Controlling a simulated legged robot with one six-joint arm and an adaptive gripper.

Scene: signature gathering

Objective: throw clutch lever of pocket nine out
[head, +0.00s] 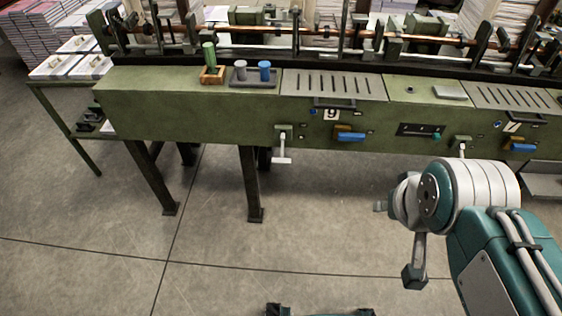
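A plate with the number 9 (330,115) is on the front of the green machine (190,112). A white lever (282,147) hangs down from a green bracket left of this plate. A blue handle (351,137) with a brass-coloured part sits right of it, lying about level. Neither is labelled as the clutch lever, so I cannot tell which one it is. My gripper (398,242) is at the right, in front of and below the machine front. Its two fingers look spread, with nothing between them. It is apart from both controls.
A second numbered plate (512,127) has a similar white lever (461,146) and blue handle (523,147). A green knob (436,135) on a black slotted panel is between the pockets. Machine legs (250,185) stand left; a side table (50,85) holds papers.

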